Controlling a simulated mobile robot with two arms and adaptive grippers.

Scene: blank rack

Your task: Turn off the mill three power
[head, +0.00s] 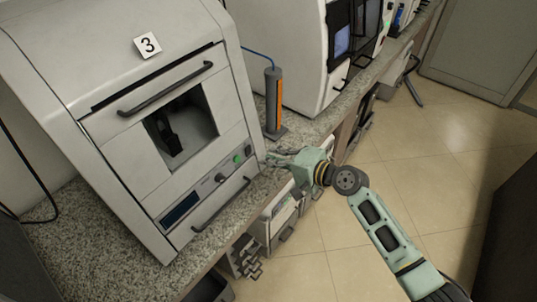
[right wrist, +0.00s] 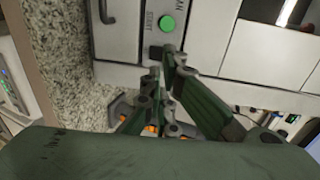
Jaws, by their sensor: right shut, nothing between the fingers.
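The mill marked 3 (head: 105,75) is a large pale grey machine on the counter at the left of the head view. Its lower front has a display (head: 180,209), a knob (head: 220,178) and a green button (head: 236,158). My right gripper (head: 268,160) is shut and empty at the mill's lower right corner. In the right wrist view, the tips of the right gripper (right wrist: 164,66) are just below the panel with the green button (right wrist: 167,23). A small dark part (right wrist: 156,52) shows beside the tips, partly hidden; contact is unclear. My left gripper is out of view.
A speckled stone counter (head: 65,235) runs under the mill. A dark grey post with an orange strip (head: 272,100) stands right of it, before another white machine (head: 285,45). Drawers and fittings lie below the counter. The tiled floor (head: 420,150) is open at right.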

